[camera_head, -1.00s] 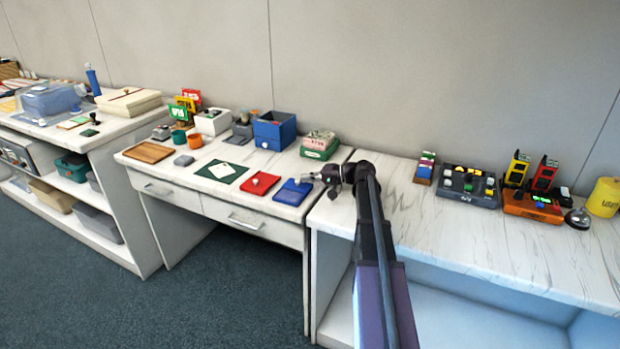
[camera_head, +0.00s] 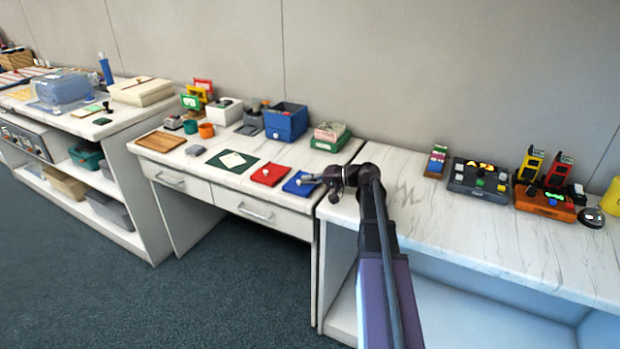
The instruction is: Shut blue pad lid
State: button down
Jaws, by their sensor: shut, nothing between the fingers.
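The blue pad (camera_head: 299,185) lies flat at the right front of the white drawer desk, beside a red pad (camera_head: 270,175). I cannot tell at this size whether its lid is open or shut. My gripper (camera_head: 304,180) is shut and empty. It reaches in from the right and is over or at the blue pad; I cannot tell whether it touches. The gripper and wrist hide part of the pad's upper right side.
A dark green mat (camera_head: 226,163) with a white piece lies to the left. A blue box (camera_head: 285,121) and a green-based box (camera_head: 328,137) stand behind. The right counter's (camera_head: 420,215) front is clear; several devices stand at its back.

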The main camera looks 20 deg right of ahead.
jog(key=shift+w+d+r+p, duration=0.25)
jog(key=shift+d+r+p, duration=0.05)
jog(key=shift+d, duration=0.4)
jog(key=shift+w+d+r+p, duration=0.1)
jog(key=shift+d+r+p, duration=0.1)
jog(key=shift+d, duration=0.3)
jog(key=shift+w+d+r+p, duration=0.1)
jog(key=shift+d+r+p, duration=0.05)
jog(key=shift+d, duration=0.3)
jog(key=p+v, duration=0.2)
jog(key=v, duration=0.8)
jog(key=shift+s+d, duration=0.1)
jog(key=shift+d, duration=0.15)
